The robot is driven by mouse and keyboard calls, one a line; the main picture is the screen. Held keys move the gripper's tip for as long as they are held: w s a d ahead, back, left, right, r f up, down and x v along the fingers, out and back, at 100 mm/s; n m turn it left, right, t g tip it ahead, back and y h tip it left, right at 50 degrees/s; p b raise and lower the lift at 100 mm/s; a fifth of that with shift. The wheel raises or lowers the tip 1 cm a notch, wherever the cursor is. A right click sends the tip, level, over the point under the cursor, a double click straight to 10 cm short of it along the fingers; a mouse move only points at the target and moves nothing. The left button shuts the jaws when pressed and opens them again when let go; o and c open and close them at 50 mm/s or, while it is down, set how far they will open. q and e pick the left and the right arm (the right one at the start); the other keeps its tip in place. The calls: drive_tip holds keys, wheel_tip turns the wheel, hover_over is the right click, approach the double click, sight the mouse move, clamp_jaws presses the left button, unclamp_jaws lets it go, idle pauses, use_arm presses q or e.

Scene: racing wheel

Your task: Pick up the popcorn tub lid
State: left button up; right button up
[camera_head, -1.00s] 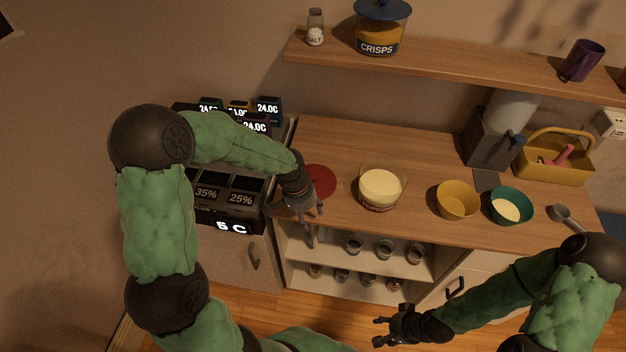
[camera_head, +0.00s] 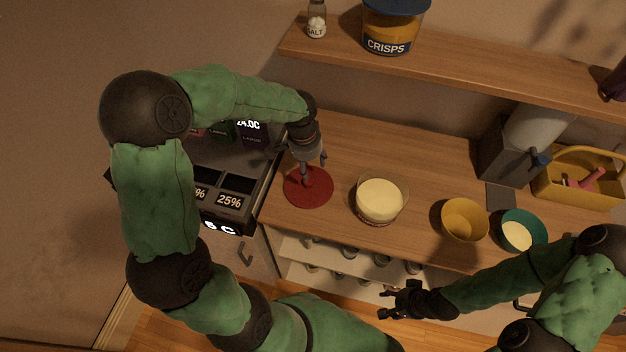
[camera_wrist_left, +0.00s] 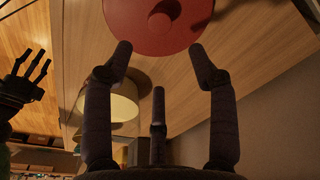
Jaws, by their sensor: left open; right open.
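The popcorn tub lid is a round red disc (camera_head: 308,187) lying flat on the wooden counter, left of the tub. In the left wrist view the lid (camera_wrist_left: 158,28) shows a raised round knob at its middle, just beyond my fingertips. My left gripper (camera_head: 314,170) is open and above the lid; its spread fingers also show in the left wrist view (camera_wrist_left: 160,75). I cannot tell whether a finger touches the lid. The clear tub (camera_head: 380,202) with pale yellow contents stands to the right. My right gripper (camera_head: 388,300) is open and empty in front of the counter.
A yellow bowl (camera_head: 464,219), a green bowl (camera_head: 522,231), a grey machine (camera_head: 508,155) and a yellow basket (camera_head: 580,180) stand to the right. A dark unit with displays (camera_head: 232,200) is at the left. A shelf (camera_head: 440,72) with a crisps jar (camera_head: 393,30) hangs above.

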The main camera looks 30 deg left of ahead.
sight(311, 181)
use_arm(q)
wheel_tip(311, 181, down, 4)
drive_tip(key=shift+s+r+b, duration=0.1)
drive_tip(key=shift+r+b, duration=0.1)
drive_tip(key=shift+b, duration=0.1)
drive_tip(key=shift+f, duration=0.55)
drive_tip(key=f, duration=0.1)
drive_tip(key=f+b, duration=0.1)
drive_tip(key=f, duration=0.2)
drive_tip(key=shift+a+f, duration=0.3)
clamp_jaws()
